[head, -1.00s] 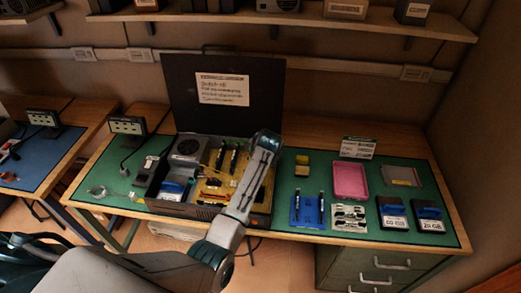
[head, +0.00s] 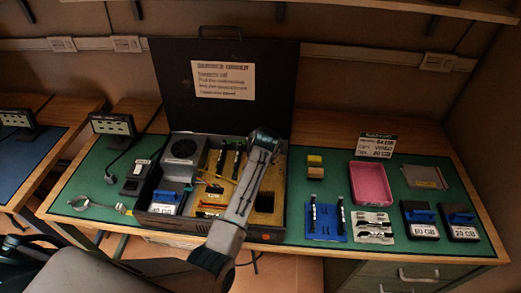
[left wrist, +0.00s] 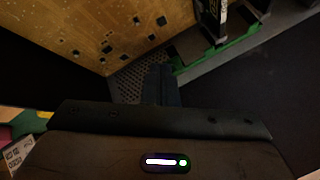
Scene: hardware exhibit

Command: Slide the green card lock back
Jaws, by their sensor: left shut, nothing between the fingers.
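The open computer case (head: 270,236) stands on the bench with a gold circuit board (head: 215,163) inside. In the left wrist view the board (left wrist: 85,28) fills the upper left. A green strip (left wrist: 222,48), apparently the card lock, runs along a pale metal edge at upper right, beside a dark upright part (left wrist: 212,18). My left gripper (left wrist: 162,72) is shut and empty, its dark fingertips close to the strip's left end. I cannot tell whether they touch it. In the head view my left arm reaches over the case's right side and hides its fingers. My right gripper is not in view.
The raised case lid (head: 225,110) stands behind the case. A shelf edge crosses the top.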

